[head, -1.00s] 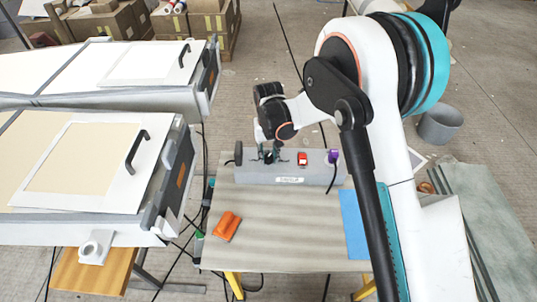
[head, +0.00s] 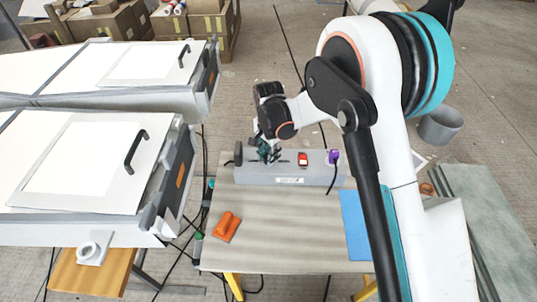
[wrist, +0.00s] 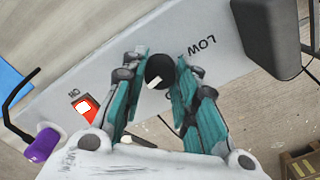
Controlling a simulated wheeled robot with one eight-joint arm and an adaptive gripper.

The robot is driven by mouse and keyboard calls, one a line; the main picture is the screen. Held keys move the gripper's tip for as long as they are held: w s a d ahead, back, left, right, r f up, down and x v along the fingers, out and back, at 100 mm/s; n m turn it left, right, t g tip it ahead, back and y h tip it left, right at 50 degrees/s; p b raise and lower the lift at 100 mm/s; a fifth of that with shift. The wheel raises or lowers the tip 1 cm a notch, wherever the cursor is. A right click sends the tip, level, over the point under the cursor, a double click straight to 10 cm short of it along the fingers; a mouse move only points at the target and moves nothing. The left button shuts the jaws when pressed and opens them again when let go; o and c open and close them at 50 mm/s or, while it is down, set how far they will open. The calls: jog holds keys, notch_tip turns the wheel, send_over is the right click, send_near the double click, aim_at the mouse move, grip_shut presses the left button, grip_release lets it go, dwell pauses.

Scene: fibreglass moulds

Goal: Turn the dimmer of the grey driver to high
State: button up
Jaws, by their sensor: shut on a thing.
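The grey driver (head: 260,177) is a long box lying on the bench, with a red rocker switch (head: 303,159) on top; the switch also shows in the wrist view (wrist: 88,107). My gripper (head: 268,155) is over the left part of the driver. In the wrist view its teal fingers (wrist: 160,82) are closed on both sides of the round black dimmer knob (wrist: 160,66), which has a white mark on its lower edge. The word LOW is printed up and right of the knob.
An orange tool (head: 226,226) and a blue sheet (head: 354,224) lie on the bench (head: 285,235). White-panelled moulds (head: 80,165) stand left.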

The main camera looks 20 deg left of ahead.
jog(key=shift+m, duration=1.2)
jog(key=o, duration=1.1)
notch_tip(320, 180, up, 12)
